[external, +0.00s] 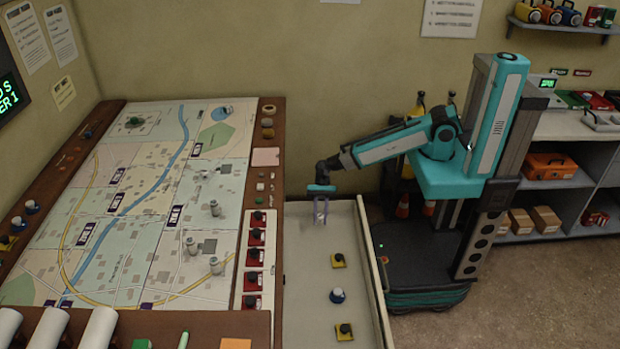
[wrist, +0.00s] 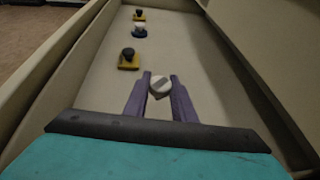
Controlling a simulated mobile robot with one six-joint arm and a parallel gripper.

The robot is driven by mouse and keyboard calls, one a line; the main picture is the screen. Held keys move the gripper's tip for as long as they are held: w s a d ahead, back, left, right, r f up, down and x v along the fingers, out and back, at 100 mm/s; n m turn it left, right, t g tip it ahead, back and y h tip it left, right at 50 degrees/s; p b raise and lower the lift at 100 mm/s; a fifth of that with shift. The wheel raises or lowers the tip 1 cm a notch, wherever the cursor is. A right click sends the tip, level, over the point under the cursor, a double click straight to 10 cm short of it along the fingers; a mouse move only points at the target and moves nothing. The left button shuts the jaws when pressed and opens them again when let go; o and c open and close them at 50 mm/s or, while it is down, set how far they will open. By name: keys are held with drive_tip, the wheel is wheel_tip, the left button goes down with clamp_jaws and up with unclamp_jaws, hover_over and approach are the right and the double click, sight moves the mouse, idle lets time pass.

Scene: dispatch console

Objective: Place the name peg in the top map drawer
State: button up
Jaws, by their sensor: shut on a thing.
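The map drawer (external: 305,255) is pulled out beside the map table, and its pale inside also fills much of the wrist view (wrist: 95,95). My gripper (external: 320,218) is over the far end of the drawer, pointing down. In the wrist view its purple fingers (wrist: 160,92) are shut on a small white peg (wrist: 160,84), which I take as the name peg. I cannot tell whether the peg touches the drawer floor. Two dark-knobbed pieces on yellow bases (external: 339,261) (external: 344,332) and a blue-and-white piece (external: 337,296) stand in the drawer, nearer the camera.
The map table (external: 277,190) with its wooden rim lies left of the drawer. Several red-and-black pieces (external: 254,255) line its right side. Shelves (external: 590,185) with boxes stand on the right. The drawer floor between my gripper and the nearest yellow piece is clear.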

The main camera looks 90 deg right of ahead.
drive_tip(key=shift+f, duration=0.8)
drive_tip(key=o, duration=1)
drive_tip(key=shift+r, duration=0.1)
drive_tip(key=shift+r, duration=0.55)
drive_tip(key=b+v, duration=0.2)
drive_tip(key=v, duration=1)
drive_tip(key=shift+a, duration=0.1)
drive_tip(key=shift+p+x, duration=0.75)
drive_tip(key=shift+x, duration=4.25)
